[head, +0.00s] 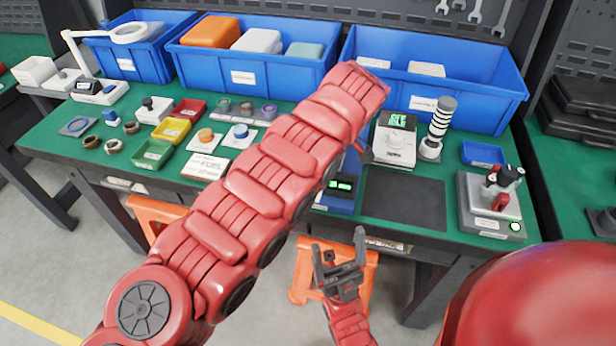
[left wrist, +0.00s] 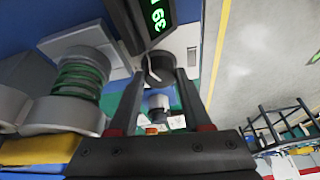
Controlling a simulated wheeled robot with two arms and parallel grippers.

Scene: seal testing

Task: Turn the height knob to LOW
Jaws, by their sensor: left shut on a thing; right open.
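My left gripper (left wrist: 160,82) is shut on a dark round knob (left wrist: 158,66) with a white mark on its face. One finger lies on each side of it. The knob sits beside a black panel with green digits (left wrist: 158,16). In the head view my red left arm covers most of this gripper, and the knob is hidden there. A white device (head: 394,150) with a green display stands just right of the arm's end. No LOW mark is readable. My right gripper (head: 338,252) is open and empty in front of the bench edge.
Blue bins (head: 250,78) line the back of the green bench. A striped cylinder (head: 440,125) stands right of the white device. A dark mat (head: 405,200) is clear. A grey fixture (head: 490,205) is at the right. Small parts and trays fill the left.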

